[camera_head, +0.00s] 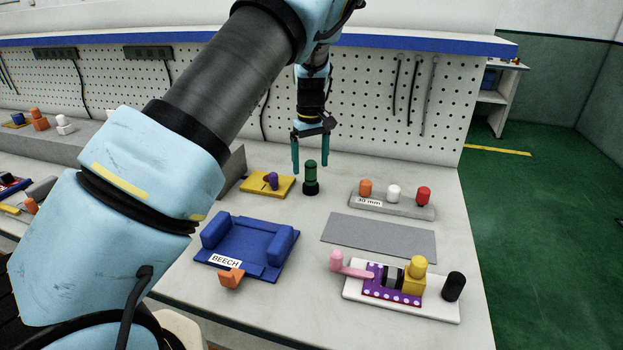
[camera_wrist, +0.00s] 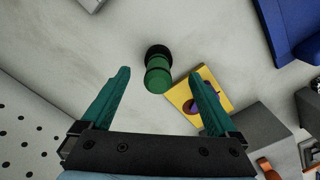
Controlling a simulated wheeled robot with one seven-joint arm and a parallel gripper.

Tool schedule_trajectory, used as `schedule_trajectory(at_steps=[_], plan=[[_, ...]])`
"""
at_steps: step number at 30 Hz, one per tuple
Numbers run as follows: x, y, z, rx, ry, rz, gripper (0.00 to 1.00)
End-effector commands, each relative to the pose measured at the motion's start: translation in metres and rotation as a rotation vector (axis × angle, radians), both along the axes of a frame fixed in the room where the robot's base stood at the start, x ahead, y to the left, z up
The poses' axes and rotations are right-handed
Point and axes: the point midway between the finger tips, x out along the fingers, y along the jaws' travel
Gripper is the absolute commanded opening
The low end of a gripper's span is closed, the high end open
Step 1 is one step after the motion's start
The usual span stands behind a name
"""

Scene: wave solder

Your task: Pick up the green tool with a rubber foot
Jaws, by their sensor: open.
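The green tool (camera_head: 310,173) stands upright on the bench in the head view, with a wide black foot (camera_head: 310,188) at its base. It also shows in the wrist view (camera_wrist: 158,78), seen from above, with its black foot (camera_wrist: 158,52) farther from the gripper. My gripper (camera_head: 309,170) is open, its two teal fingers pointing down at the back of the bench. In the wrist view the fingers (camera_wrist: 164,72) are spread wide, with the tool between their tips in the picture. I see no contact with it.
A yellow plate (camera_head: 266,185) with a purple knob lies just left of the tool. A blue BEECH fixture (camera_head: 247,240) is in front. A grey rack (camera_head: 391,207) with several pegs stands right, near a grey mat (camera_head: 378,238). A pegboard (camera_head: 400,110) rises behind.

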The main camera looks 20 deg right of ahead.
Motion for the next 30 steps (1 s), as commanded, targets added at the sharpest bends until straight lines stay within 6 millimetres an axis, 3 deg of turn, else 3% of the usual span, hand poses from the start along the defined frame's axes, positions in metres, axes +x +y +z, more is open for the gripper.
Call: schedule_trajectory(at_steps=[10,18,27,30], plan=[[0.001,0.0,-0.03,0.003,0.0,0.0,0.94],[0.002,-0.002,-0.065,0.001,0.0,0.0,0.94],[0.002,-0.003,-0.072,-0.002,-0.001,0.001,0.94],[0.002,-0.003,-0.072,-0.001,-0.001,0.001,0.85]])
